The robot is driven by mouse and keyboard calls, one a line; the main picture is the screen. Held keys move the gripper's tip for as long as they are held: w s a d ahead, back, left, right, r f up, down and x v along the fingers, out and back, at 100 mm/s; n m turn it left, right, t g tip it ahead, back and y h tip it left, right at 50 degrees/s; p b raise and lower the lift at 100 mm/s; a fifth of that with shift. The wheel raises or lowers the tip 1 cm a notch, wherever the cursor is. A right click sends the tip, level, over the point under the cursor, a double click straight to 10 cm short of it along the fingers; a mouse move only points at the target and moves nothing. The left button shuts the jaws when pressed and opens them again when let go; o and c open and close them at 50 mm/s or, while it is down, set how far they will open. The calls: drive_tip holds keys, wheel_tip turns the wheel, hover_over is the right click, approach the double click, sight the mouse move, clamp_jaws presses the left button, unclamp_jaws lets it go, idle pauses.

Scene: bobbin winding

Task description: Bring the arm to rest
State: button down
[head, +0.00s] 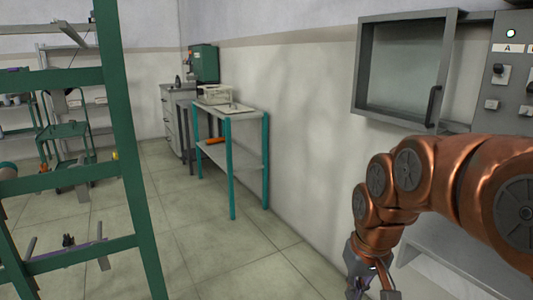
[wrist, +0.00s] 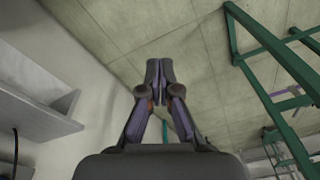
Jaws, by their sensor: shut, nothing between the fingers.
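My copper-coloured arm (head: 455,178) reaches in from the right edge of the head view and bends down at its front end. My gripper (head: 370,290) hangs at the bottom edge of that view, partly cut off. In the wrist view my gripper (wrist: 159,72) is shut, its fingertips together with nothing between them. Only floor shows beyond the fingertips, and the gripper touches nothing that I can see.
A green rack (head: 125,150) stands close at the left. A table with teal legs (head: 231,170) stands by the wall. A grey wall cabinet (head: 362,65) and a control panel (head: 510,85) are at the right, above a pale shelf (head: 460,255). The middle floor (head: 220,250) is clear.

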drive_tip(key=s+d+f+m+g, duration=0.15)
drive_tip(key=s+f, duration=0.25)
drive_tip(key=s, duration=0.6)
drive_tip(key=s+f+n+g, duration=0.15)
drive_tip(key=s+f, duration=0.35)
drive_tip(key=s, duration=0.6)
wheel_tip(320, 180, up, 25)
drive_tip(key=m+p, duration=0.1)
drive_tip(key=p, duration=2.2)
drive_tip(key=shift+s+a+h, duration=0.25)
drive_tip(key=shift+h, duration=0.05)
drive_tip(key=shift+d+f, duration=0.1)
drive_tip(key=shift+d, duration=0.05)
